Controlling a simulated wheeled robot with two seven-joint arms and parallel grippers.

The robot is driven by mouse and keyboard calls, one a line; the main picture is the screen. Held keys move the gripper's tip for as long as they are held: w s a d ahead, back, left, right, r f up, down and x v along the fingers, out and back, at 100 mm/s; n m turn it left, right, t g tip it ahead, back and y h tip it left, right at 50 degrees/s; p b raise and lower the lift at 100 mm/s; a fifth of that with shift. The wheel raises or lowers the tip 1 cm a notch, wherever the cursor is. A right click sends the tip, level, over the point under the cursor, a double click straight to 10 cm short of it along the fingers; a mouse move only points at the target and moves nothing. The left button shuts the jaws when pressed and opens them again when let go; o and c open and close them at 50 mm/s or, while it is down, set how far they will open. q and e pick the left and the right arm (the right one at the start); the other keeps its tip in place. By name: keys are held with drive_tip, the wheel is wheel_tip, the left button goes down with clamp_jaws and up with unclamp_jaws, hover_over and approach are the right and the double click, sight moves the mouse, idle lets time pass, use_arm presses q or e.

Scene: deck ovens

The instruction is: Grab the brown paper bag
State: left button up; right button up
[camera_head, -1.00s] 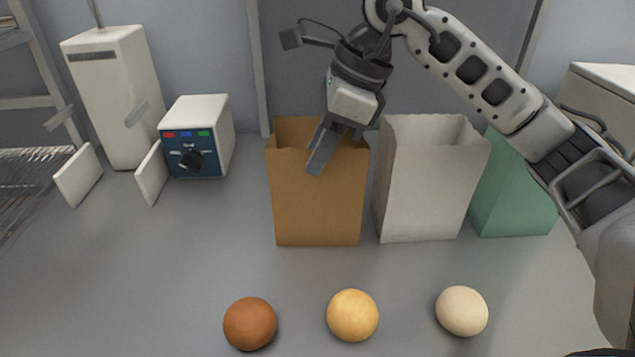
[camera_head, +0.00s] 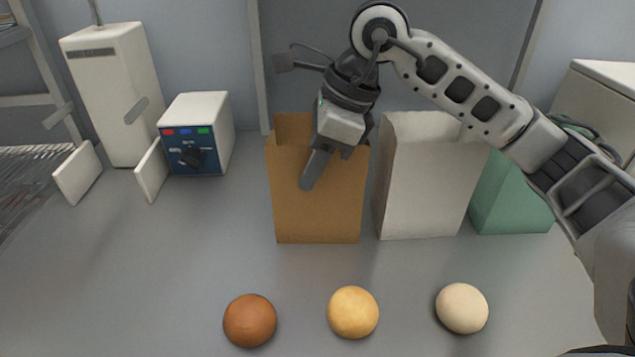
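The brown paper bag (camera_head: 290,205) stands upright on the grey counter, with its open top facing up. My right gripper (camera_head: 328,170) reaches down over the bag's front top edge. One dark finger lies in front of the bag's front face, pointing down and left. The other finger is farther right, near the rim, and its tip is hard to see. The fingers look spread apart. I cannot tell whether they touch the paper. My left gripper is not in view.
A white bag (camera_head: 425,190) stands close on the right, then a green bag (camera_head: 510,200) partly behind it. A brown ball (camera_head: 250,320), a yellow ball (camera_head: 353,312) and a cream ball (camera_head: 462,308) lie in front. A control box (camera_head: 195,135) stands left. Counter (camera_head: 130,270) is clear at front left.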

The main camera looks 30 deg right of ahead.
idle(0.3)
clamp_jaws()
